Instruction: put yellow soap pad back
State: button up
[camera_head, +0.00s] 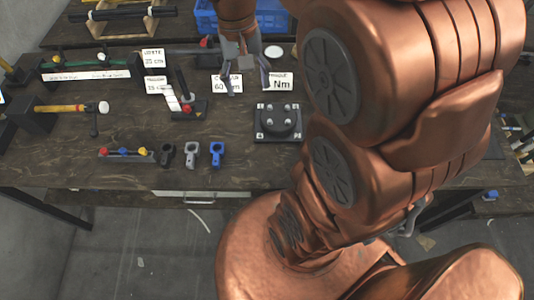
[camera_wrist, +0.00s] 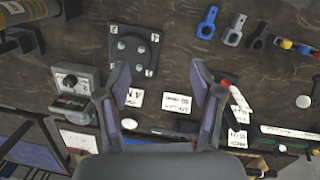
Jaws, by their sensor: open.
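I cannot make out a yellow soap pad for certain in either view.
A dark square plate with a round fixture (camera_head: 278,122) stands right of the gripper. Black, grey and blue clamps (camera_head: 191,154) stand at the front. A blue crate (camera_head: 207,18) is behind. Bare wood (camera_head: 50,160) shows at the front left.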

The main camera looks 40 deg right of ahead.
jog(key=s+a+f+n, duration=0.2)
jog(key=s+a, duration=0.1)
jog(key=s, duration=0.4)
jog(key=s+a+f+n, duration=0.2)
jog(key=s+a, duration=0.1)
jog(key=s, duration=0.5)
jog(key=shift+s+a+n, duration=0.15)
jog(key=shift+n, duration=0.25)
jog(key=shift+c, duration=0.4)
